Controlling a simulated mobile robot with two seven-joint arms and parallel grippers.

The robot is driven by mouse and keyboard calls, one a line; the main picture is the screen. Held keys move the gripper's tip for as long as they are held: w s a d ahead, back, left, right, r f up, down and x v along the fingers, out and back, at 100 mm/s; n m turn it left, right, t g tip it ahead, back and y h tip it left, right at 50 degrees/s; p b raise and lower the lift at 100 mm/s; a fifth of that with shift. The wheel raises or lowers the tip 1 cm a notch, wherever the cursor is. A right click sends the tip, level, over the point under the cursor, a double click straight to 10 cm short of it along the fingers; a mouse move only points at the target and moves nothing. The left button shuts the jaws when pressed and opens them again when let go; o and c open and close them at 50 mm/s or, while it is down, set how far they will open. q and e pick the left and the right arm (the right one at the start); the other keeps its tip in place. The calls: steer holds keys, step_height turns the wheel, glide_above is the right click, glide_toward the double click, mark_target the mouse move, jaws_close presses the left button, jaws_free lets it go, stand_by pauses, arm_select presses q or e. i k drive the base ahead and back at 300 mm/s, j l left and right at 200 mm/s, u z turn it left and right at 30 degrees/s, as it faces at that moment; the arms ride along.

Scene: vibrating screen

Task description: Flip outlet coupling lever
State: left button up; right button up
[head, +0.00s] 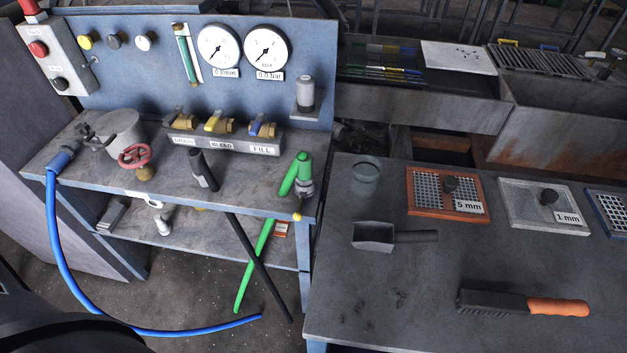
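A green hose (289,183) ends in a grey metal coupling (305,188) at the right front corner of the blue bench. A small lever with a yellow tip (297,215) hangs down below that coupling. A blue hose (55,230) ends in a blue coupling (63,160) at the bench's left end, beside a grey pot-shaped body (121,130). Dark lever-like parts (95,138) sit between them. No label shows which coupling is the outlet. Neither of my grippers is in view.
A red handwheel (134,156), a dark upright fitting (203,170) and a valve block (222,137) stand on the bench. Two gauges (219,48) are on the back panel. The right table (400,285) holds screens (447,195), a scoop (373,236) and a brush (524,303).

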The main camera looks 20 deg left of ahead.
mark_target(297, 217)
steer(key=k+l+u, duration=0.1)
steer(key=l+u, duration=0.15)
steer(key=u, duration=0.15)
steer(key=k+l+u, duration=0.15)
steer(key=u, duration=0.25)
steer(key=k+l+u, duration=0.15)
steer(key=u, duration=0.25)
steer(key=k+l+u, duration=0.1)
steer(key=k+l, duration=0.15)
steer(key=k, duration=0.15)
steer(key=k+l+u, duration=0.1)
steer(key=k, duration=0.3)
steer(key=k+l, duration=0.3)
steer(key=k+u, duration=0.05)
steer(key=k, duration=0.05)
